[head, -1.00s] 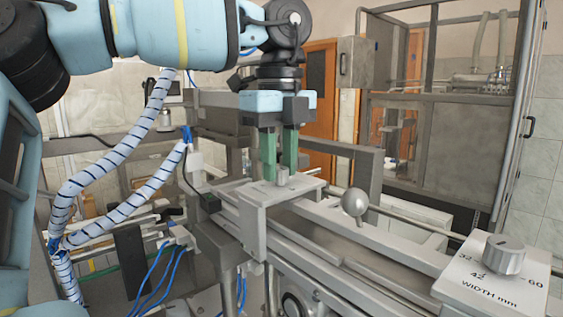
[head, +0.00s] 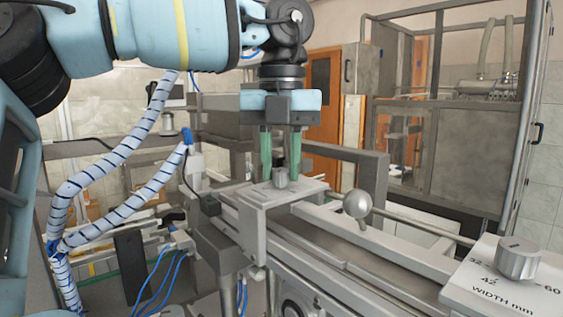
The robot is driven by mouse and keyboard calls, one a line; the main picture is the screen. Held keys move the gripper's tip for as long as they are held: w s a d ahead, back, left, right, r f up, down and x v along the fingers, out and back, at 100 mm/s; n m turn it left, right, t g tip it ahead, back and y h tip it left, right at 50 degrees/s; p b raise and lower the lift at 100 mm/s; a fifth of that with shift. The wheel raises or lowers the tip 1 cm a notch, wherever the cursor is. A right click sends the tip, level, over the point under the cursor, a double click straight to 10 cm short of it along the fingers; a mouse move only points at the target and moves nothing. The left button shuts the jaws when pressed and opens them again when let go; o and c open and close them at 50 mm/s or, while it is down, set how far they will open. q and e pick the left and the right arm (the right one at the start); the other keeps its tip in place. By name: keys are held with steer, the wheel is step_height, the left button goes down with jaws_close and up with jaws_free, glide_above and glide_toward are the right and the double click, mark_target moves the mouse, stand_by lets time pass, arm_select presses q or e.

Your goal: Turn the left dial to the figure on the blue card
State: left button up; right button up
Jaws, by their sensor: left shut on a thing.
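The left dial is a small grey knob (head: 281,180) on a pale plate (head: 258,194) at the end of the rail. My left gripper (head: 281,177) points straight down over it, with its green fingers on either side of the knob, shut on it. I cannot read any figures around this dial or its pointer from here. I cannot make out a blue card. My right gripper is not in view.
A second dial (head: 519,259), marked WIDTH mm with 32, 42 and 60, stands at the lower right. A round ball knob (head: 357,203) sticks up beside the rail (head: 350,245). A metal-framed cabinet (head: 475,155) stands behind.

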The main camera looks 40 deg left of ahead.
mark_target(281, 169)
arm_select(q)
steer(key=shift+r+m, duration=0.1)
steer(key=shift+m, duration=0.4)
steer(key=o, duration=1)
steer(key=shift+r, duration=3.9)
